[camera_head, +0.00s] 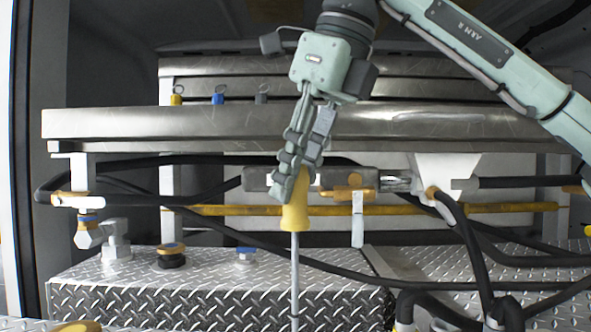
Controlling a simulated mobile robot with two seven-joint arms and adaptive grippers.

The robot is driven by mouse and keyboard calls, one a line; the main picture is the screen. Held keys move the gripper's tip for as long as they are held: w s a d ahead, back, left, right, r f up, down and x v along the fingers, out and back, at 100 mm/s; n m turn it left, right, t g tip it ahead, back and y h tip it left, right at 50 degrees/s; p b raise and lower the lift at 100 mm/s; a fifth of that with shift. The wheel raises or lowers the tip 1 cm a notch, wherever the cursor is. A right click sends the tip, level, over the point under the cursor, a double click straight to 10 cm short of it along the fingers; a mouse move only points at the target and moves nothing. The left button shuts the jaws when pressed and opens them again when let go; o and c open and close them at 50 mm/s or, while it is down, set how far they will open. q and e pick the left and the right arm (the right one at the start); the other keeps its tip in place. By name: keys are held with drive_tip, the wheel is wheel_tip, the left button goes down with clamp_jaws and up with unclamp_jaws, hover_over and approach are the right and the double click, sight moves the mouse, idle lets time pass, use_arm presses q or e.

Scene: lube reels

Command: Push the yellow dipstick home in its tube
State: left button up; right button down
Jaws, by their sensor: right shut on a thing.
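The yellow dipstick has a bulbous yellow handle (294,216) and a thin grey rod (295,275) that hangs straight down to the bottom edge of the head view. My right gripper (291,190) comes down from the top and is shut on the yellow handle, its fingers covering the handle's upper part. The lower end of the rod is out of the picture, so I cannot tell how it sits in its tube. The tube cannot be made out. My left gripper is not in view.
A steel shelf (130,122) spans the scene behind my right arm. Black hoses (465,245) loop at the right, and a yellow pipe (460,209) runs across behind. A diamond-plate box (120,275) stands below, with a black-and-yellow cap (171,256) and a blue-topped fitting (246,254).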

drive_tip(key=b, duration=0.3)
hover_over(297, 294)
drive_tip(key=shift+w+a+f, duration=0.1)
drive_tip(key=shift+f, duration=2.3)
drive_tip(key=shift+f+b, duration=2.55)
drive_tip(key=shift+f, duration=1.35)
drive_tip(key=shift+f+b, duration=0.45)
drive_tip(key=shift+f, duration=0.25)
drive_tip(key=shift+f+b, duration=0.3)
drive_tip(key=shift+f, duration=0.1)
wheel_tip(297, 294, down, 6)
drive_tip(key=b, duration=0.3)
drive_tip(key=shift+r+b, duration=0.1)
drive_tip(key=shift+b, duration=0.3)
